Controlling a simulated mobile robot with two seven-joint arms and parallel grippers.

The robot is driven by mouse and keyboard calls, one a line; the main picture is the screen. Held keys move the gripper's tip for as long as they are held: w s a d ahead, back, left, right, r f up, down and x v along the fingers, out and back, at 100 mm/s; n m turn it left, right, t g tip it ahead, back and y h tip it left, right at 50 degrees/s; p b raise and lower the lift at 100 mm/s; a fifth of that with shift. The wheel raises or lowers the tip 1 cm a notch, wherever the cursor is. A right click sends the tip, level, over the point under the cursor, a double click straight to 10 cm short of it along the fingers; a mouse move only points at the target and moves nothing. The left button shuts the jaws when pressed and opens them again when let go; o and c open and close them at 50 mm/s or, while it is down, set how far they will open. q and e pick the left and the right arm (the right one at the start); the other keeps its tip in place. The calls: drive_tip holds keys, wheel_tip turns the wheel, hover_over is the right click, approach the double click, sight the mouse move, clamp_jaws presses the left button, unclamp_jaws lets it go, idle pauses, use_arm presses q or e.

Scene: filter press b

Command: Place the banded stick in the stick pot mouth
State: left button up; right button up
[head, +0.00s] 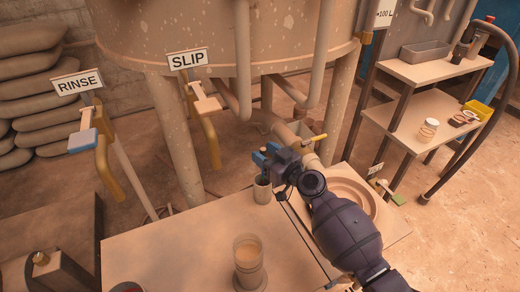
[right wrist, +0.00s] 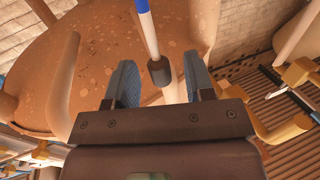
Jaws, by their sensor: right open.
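The banded stick (right wrist: 146,27) shows in the right wrist view as a white stick with a blue band and a dark end piece. Its dark end appears between the two blue fingers, with gaps on both sides. My right gripper (head: 265,156) is open, and its fingers also show in the right wrist view (right wrist: 160,84). In the head view the gripper is just above a small grey pot (head: 262,191), which appears to be the stick pot, at the table's far edge. I cannot make out the stick in the head view. My left gripper is not in view.
A glass of tan liquid (head: 248,268) stands on the table (head: 165,240). A round tan basin (head: 350,192) lies right of the pot, partly behind my arm. The SLIP tap (head: 206,104) and RINSE tap (head: 82,138) stand behind. A shelf unit (head: 408,125) is at right.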

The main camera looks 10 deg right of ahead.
drive_tip(key=v, duration=0.7)
drive_tip(key=shift+s+b, duration=0.2)
drive_tip(key=shift+b, duration=0.15)
